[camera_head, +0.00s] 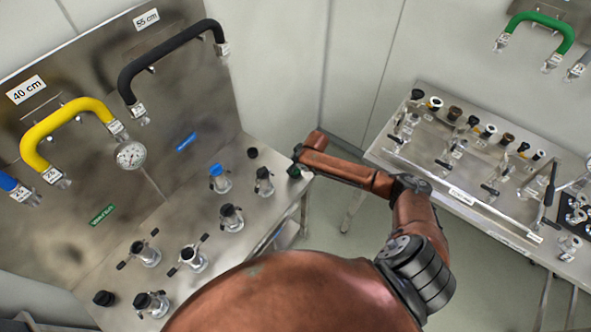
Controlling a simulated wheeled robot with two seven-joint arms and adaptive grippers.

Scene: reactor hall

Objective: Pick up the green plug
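A small dark green plug (294,172) stands at the right edge of the left steel table, near its corner. My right arm reaches in from the lower right, and its far end is right above and beside the plug. My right gripper (297,153) shows only as a small dark part at that end. Its fingers are too hidden and small to tell whether they are open or shut, or whether they touch the plug. My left gripper is not in view.
The left table (225,255) holds several valve fittings, one with a blue cap (216,170), and black plugs (252,153) (104,298). A steel panel with yellow (65,120) and black (165,55) hoses stands behind. A second table (385,150) with fittings is right, across a floor gap.

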